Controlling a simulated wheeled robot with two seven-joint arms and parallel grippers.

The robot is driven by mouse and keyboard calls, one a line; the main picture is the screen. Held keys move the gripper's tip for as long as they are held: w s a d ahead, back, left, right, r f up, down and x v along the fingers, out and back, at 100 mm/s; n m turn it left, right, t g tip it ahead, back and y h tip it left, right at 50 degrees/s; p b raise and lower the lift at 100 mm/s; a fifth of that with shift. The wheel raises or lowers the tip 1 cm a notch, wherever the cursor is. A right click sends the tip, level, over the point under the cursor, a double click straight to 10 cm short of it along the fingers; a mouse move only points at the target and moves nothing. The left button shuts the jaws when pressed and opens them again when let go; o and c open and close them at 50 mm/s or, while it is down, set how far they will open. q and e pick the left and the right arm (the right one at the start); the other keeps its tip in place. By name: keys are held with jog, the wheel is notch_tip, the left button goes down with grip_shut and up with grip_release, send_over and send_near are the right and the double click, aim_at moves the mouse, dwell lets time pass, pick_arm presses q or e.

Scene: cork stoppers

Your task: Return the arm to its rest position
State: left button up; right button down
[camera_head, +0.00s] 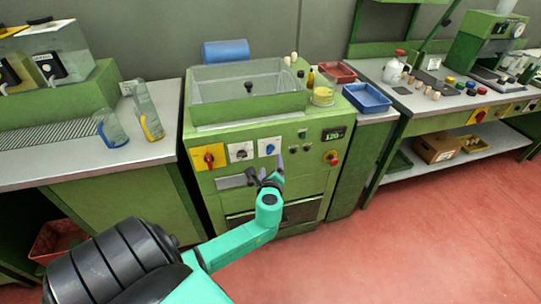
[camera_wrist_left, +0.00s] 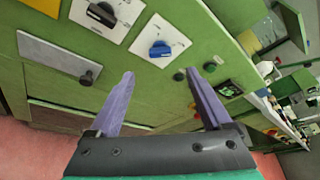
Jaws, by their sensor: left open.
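My left arm (camera_head: 240,242), teal with a dark ribbed part, reaches in from the lower left in the head view. My left gripper (camera_head: 268,170) is in front of the control panel of the green machine (camera_head: 262,208). It also shows in the left wrist view (camera_wrist_left: 160,74), with two purple fingers spread wide and nothing between them. Blue (camera_wrist_left: 160,49) and black (camera_wrist_left: 101,14) switch knobs on white plates lie beyond the fingertips. I cannot tell the exact gap to the panel. My right gripper is not in view.
A clear-walled basin (camera_head: 248,92) tops the machine. A left counter (camera_head: 60,164) holds two clear jugs. A blue tray (camera_head: 367,98) and a workbench (camera_head: 412,100) with small items stand to the right. The red floor (camera_head: 430,225) at the lower right is clear.

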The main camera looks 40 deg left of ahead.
pick_arm(q)
jog(key=v, duration=0.4)
jog(key=shift+s+d, duration=0.15)
